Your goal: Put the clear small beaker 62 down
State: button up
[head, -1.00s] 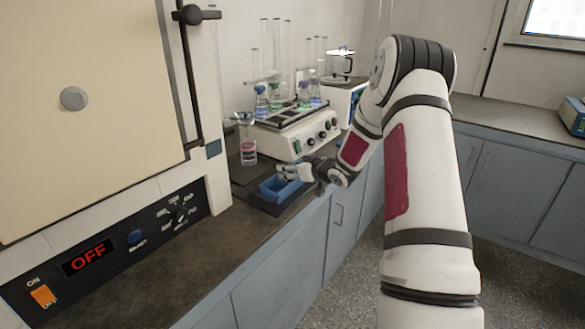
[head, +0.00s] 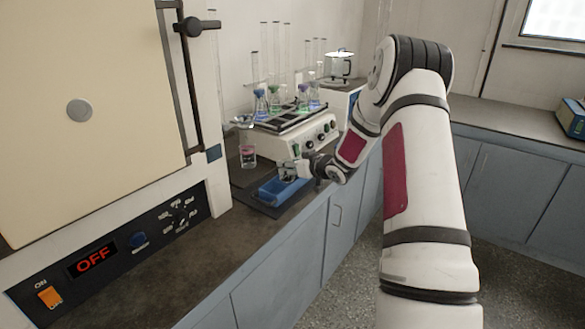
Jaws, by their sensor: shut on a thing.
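My gripper (head: 287,171) is over the blue tray (head: 268,197) on the bench. It is shut on a small clear thing, most likely the clear small beaker, which shows only faintly between the fingers. The beaker's outline is too small and see-through to tell its tilt, or whether it touches the tray.
A glass beaker with a pink band (head: 248,157) stands left of the tray. Behind is a white shaker (head: 292,140) carrying several flasks with coloured liquid. A large oven-like cabinet (head: 90,110) reading OFF fills the left. The bench front (head: 150,290) is clear.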

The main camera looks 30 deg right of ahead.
aim_at(291, 181)
jog(key=shift+r, duration=0.1)
jog(key=shift+r, duration=0.4)
notch_tip(291, 181, up, 6)
jog(key=p, duration=0.1)
jog(key=shift+h, duration=0.4)
jog(key=shift+f+b, duration=0.35)
jog(key=shift+f, duration=4.4)
jog(key=shift+f, duration=0.2)
jog(key=o, duration=1.1)
